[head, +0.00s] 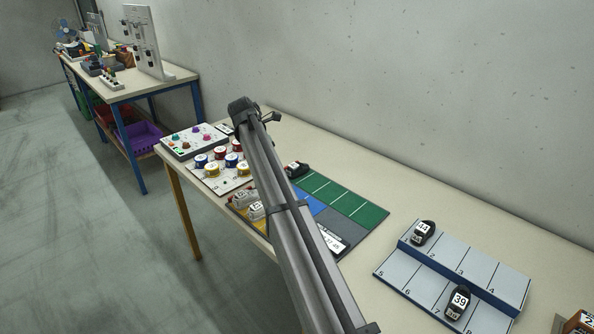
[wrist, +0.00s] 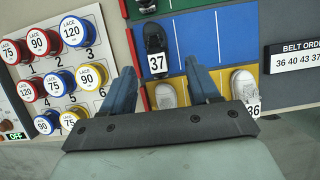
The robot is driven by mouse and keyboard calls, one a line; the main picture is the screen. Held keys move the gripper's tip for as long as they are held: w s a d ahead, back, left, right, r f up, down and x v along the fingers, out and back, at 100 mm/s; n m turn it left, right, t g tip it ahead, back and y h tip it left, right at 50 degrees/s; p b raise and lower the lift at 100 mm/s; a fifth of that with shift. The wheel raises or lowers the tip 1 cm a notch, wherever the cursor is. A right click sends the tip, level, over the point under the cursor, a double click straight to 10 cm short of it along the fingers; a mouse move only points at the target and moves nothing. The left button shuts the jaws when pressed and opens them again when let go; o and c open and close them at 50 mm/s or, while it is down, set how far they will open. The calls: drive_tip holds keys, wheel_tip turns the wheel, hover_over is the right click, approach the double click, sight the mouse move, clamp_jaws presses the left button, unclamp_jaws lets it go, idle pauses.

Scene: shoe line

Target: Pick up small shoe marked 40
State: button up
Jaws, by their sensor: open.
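No label reading 40 can be made out on any shoe. In the wrist view my gripper (wrist: 160,67) is open above the mat, its fingers on either side of a black shoe marked 37 (wrist: 154,38) on the blue part and a pale grey shoe (wrist: 166,95) on the yellow part. The pale shoe's label is hidden by my gripper. A white shoe marked 36 (wrist: 243,84) lies right of the right finger. A black shoe (wrist: 147,5) on green is cut off at the top. In the head view my arm hides the gripper.
A grey rack (head: 478,262) at right holds a black shoe marked 39 (head: 458,301) and another dark shoe (head: 423,232), its label unclear. Lace spools (wrist: 74,31) stand left of the mat.

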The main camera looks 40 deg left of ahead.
drive_tip(key=m, duration=0.1)
approach(295, 164)
wheel_tip(295, 164, up, 2)
drive_tip(key=s+d, duration=0.2)
drive_tip(key=s, duration=0.1)
drive_tip(key=w+a+m, duration=0.2)
drive_tip(key=m, duration=3.3)
drive_tip(key=x, duration=0.8)
drive_tip(key=shift+w+d, duration=0.15)
drive_tip(key=shift+w, duration=0.15)
drive_tip(key=shift+s+x, duration=0.1)
drive_tip(key=shift+x, duration=1.15)
drive_tip(key=shift+s+x, duration=0.15)
drive_tip(key=shift+x, duration=1.1)
drive_tip(key=shift+c, duration=0.2)
